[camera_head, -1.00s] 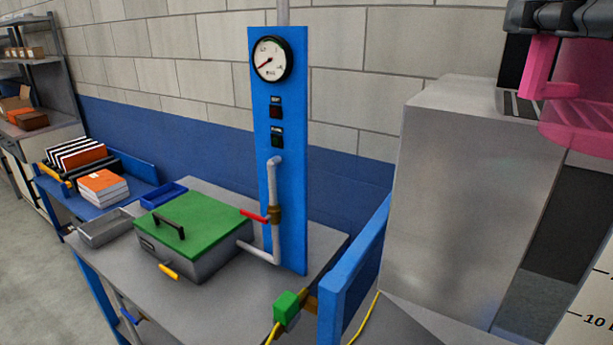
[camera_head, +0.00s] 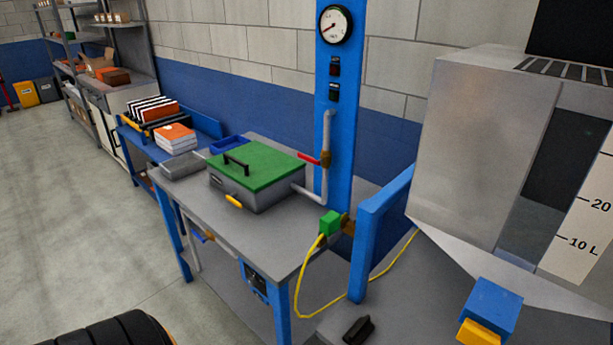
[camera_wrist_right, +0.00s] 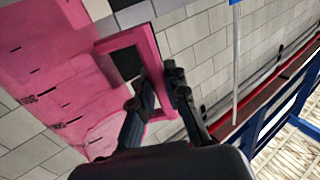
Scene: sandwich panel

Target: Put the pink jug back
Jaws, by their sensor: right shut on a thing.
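The pink jug (camera_wrist_right: 60,65) fills the left of the right wrist view, with its square handle (camera_wrist_right: 112,44) toward the middle. My right gripper (camera_wrist_right: 160,85) is shut on the jug's handle, with one dark finger on each side of the handle's bar. The wall bricks show behind the jug. The head view shows neither the jug nor my right gripper. My left gripper is in neither view.
A grey metal tank (camera_head: 475,140) with a litre scale (camera_head: 585,225) stands at the right. A bench holds a green-lidded box (camera_head: 255,165) beside a blue gauge panel (camera_head: 340,130). A yellow cable (camera_head: 310,290) hangs off the bench. Open floor (camera_head: 70,210) lies left.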

